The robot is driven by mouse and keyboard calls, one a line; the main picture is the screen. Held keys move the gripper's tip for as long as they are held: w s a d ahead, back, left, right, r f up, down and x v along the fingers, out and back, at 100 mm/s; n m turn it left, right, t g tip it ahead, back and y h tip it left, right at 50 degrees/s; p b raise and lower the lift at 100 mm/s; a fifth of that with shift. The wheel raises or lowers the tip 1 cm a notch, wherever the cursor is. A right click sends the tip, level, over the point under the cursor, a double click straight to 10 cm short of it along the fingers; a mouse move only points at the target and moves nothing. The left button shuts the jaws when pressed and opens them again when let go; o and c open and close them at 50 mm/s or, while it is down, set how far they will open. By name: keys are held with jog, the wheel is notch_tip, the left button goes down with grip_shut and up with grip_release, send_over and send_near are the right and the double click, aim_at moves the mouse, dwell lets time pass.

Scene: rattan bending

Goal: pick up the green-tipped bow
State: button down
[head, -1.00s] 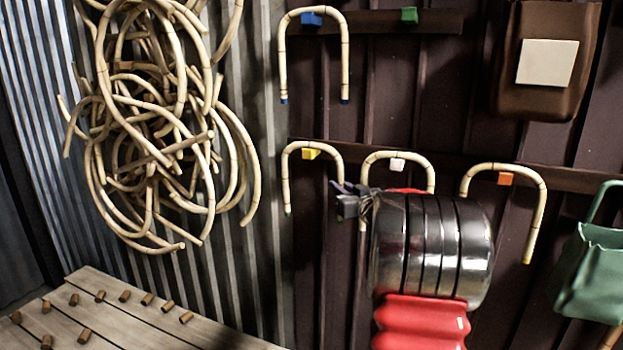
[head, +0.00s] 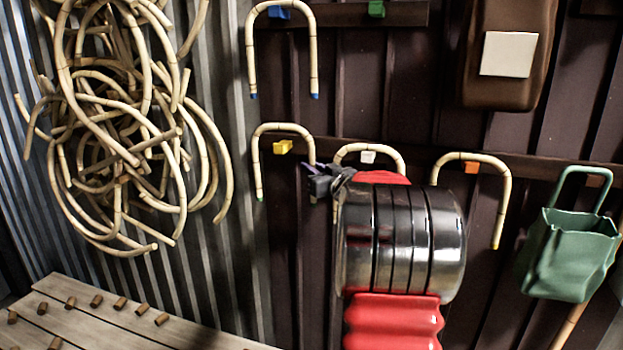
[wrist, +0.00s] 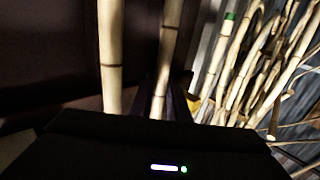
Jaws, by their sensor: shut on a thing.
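The green-tipped bow (head: 284,127) is an upside-down U of pale cane around the yellow peg (head: 283,147). Its arch stands clear above the peg, and its left leg ends in a green tip. In the wrist view, the held leg (wrist: 169,55) runs between the fingers (wrist: 175,100). The green tip (wrist: 231,16) shows at upper right, and the yellow peg shows only in part.
The bow on the white peg (head: 368,146) has its left leg close to my gripper's right. A blue-tipped bow (head: 280,5) hangs above, another bow at the orange peg (head: 471,167). A cane tangle (head: 120,130) hangs left. A green bag (head: 572,250) hangs right.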

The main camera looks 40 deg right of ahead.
aim_at(312, 159)
jog(key=r, duration=0.3)
jog(key=shift+s+a, duration=0.2)
jog(key=shift+a, duration=0.2)
jog(key=s+a, duration=0.4)
jog(key=a, duration=0.4)
jog(key=s+a, duration=0.4)
jog(key=a, duration=0.4)
jog(key=shift+s+a, duration=0.3)
jog(key=shift+s, duration=0.05)
